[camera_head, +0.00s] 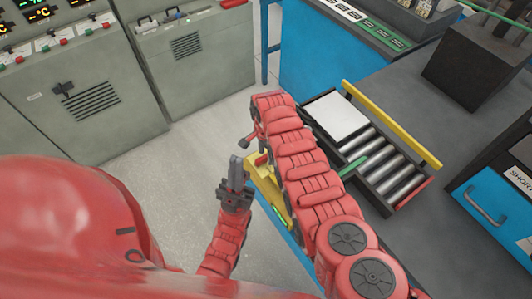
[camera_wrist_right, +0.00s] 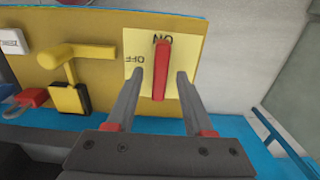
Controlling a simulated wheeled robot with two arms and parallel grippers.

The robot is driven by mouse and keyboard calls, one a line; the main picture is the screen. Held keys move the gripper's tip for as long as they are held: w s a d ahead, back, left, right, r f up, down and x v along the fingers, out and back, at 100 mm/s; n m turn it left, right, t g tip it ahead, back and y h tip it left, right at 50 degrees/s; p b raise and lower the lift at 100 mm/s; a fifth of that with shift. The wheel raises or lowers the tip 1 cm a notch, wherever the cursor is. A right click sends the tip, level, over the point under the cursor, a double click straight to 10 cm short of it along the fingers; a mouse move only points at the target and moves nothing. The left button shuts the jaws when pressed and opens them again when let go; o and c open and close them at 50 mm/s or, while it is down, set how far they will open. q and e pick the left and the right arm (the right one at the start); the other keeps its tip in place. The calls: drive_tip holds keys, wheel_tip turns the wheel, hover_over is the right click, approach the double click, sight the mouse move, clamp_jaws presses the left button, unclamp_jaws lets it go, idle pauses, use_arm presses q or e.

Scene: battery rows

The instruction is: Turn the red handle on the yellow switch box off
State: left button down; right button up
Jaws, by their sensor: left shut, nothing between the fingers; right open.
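In the right wrist view, the red handle (camera_wrist_right: 161,58) stands upright on a pale plate (camera_wrist_right: 134,88), in line with the ON label. The OFF label is to its left. The plate is on the yellow switch box (camera_wrist_right: 100,30). My right gripper (camera_wrist_right: 160,76) is open, with one finger on each side of the handle and a visible gap to each. In the head view, the yellow box (camera_head: 267,185) is partly hidden behind my right arm, and the right fingers cannot be made out. My left gripper (camera_head: 238,172) is shut and empty, left of the box.
A yellow lever (camera_wrist_right: 70,60) and a small red part (camera_wrist_right: 32,97) are left of the plate. A roller conveyor (camera_head: 390,170) lies right of my right arm. Grey cabinets (camera_head: 190,60) stand at the back left, with open floor before them.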

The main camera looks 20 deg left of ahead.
clamp_jaws()
drive_tip(key=shift+n, duration=0.3)
idle(0.3)
drive_tip(key=n+b, duration=0.1)
drive_tip(key=n, duration=0.1)
drive_tip(key=shift+f+n+b, duration=0.15)
drive_tip(key=shift+n+b, duration=0.2)
drive_tip(key=shift+n, duration=0.05)
drive_tip(key=n+b, duration=0.3)
drive_tip(key=n, duration=0.2)
drive_tip(key=n+b, duration=0.2)
drive_tip(key=n, duration=0.3)
drive_tip(key=shift+n+b, duration=0.85)
drive_tip(key=shift+n, duration=1.35)
